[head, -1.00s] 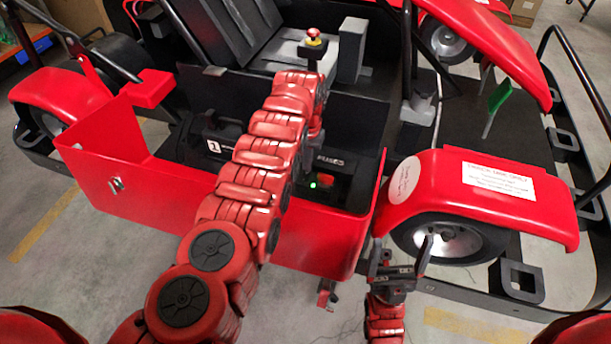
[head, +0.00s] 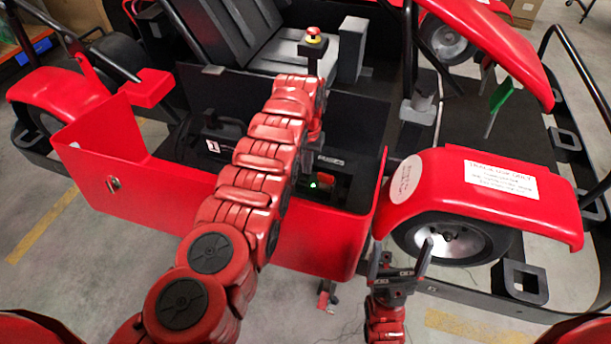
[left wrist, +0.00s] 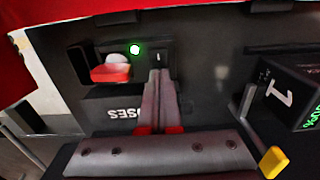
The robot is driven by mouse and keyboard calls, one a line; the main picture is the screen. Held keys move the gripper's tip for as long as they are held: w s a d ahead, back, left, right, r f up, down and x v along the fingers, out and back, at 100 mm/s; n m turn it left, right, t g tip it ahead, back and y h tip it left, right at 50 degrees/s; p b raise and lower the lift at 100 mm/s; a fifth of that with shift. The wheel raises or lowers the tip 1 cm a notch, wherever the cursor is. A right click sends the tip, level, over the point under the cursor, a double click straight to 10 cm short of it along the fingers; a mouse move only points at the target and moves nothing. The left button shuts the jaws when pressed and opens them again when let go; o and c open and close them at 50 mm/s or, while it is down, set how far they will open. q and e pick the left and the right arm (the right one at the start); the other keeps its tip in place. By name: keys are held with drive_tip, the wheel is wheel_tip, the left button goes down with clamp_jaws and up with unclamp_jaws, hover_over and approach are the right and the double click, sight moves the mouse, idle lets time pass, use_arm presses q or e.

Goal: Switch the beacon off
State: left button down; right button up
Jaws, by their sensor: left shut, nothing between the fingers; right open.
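A dark panel (left wrist: 206,84) inside the kart's red side box carries a lit green lamp (left wrist: 135,49), a red switch-like part (left wrist: 110,73) and a small black part with a white mark (left wrist: 158,57). The lamp also shows in the head view (head: 314,184), with the red part (head: 325,179) beside it. My left gripper (left wrist: 160,74) is shut and empty, its fingertips over or just in front of the black marked part; contact cannot be told. In the head view my left forearm hides its fingers. My right gripper (head: 401,250) is open and empty outside the box. I cannot identify the beacon with certainty.
The red box wall (head: 200,213) stands in front of the panel. A black case (left wrist: 297,97) marked 1 lies beside my left fingers. A red-topped yellow knob (head: 314,38) stands on a post behind my left arm. A red fender (head: 480,195) and wheel (head: 455,242) are near my right gripper.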

use_arm(q)
drive_tip(key=shift+r, duration=0.1)
wheel_tip(320, 180, up, 5)
drive_tip(key=p, duration=0.4)
drive_tip(key=shift+p, duration=0.35)
drive_tip(key=shift+r+p, duration=0.4)
drive_tip(key=shift+r, duration=0.5)
